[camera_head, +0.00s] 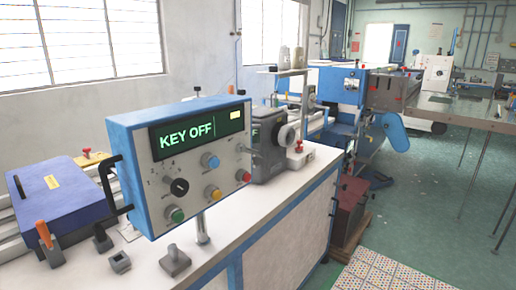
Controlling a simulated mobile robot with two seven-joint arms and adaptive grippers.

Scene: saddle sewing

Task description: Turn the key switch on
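The control panel (222,176) is a grey-white box with a blue frame, standing on a metal post at the left of the bench. Its dark screen (198,132) reads "KEY OFF" in green, with a small yellow block at the right. A black round switch (180,187), likely the key switch, sits on the left of the panel face. Near it are a blue knob (210,161), a green button (176,215), an orange-yellow button (212,192) and a red button (243,176). Neither of my grippers is in view.
A blue box (68,200) and an orange-handled lever (44,235) lie left. Green floor (420,200) is open at the right.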

